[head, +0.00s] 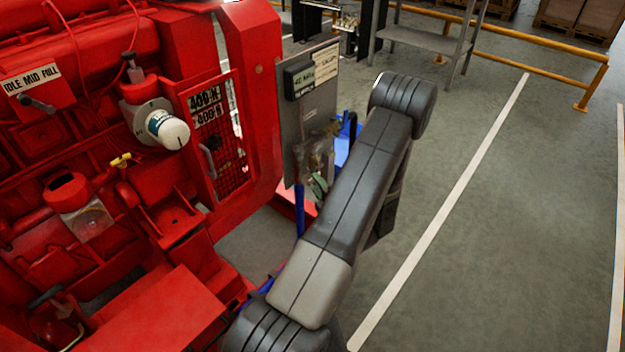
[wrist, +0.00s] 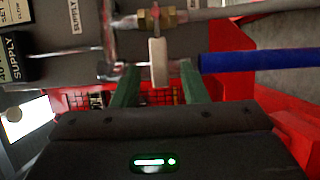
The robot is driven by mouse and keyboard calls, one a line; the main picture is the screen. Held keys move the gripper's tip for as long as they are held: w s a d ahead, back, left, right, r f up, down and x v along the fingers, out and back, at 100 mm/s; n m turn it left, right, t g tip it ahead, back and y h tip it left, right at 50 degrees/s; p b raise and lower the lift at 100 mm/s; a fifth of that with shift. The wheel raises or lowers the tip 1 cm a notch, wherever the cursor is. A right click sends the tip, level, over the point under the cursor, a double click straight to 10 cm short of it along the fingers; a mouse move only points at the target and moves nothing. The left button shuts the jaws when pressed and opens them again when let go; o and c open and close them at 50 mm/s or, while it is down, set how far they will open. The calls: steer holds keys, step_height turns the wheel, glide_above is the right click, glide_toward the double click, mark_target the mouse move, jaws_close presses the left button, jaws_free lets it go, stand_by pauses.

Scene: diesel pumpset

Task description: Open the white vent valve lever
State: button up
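The white vent valve lever (wrist: 158,62) hangs down in the wrist picture from a brass valve body (wrist: 158,20). My gripper (wrist: 158,82) is open, with one green finger on each side of the lever. Gaps show between the lever and both fingers, so neither appears to touch it. The lever's lower end is near the gripper body, and how deep it sits between the fingers is unclear. In the head view my gripper (head: 319,184) is at the lower part of a grey panel (head: 296,116), partly behind my arm; the lever cannot be made out there.
A blue hose (wrist: 240,62) runs right of the lever, close to the right finger. A grey pipe (wrist: 225,12) meets the valve. Labelled plates (wrist: 12,58) are at left. The red pumpset (head: 250,100) stands left of the panel; open floor (head: 480,220) lies right.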

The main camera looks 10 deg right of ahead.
steer(key=shift+x, duration=1.8)
jaws_close()
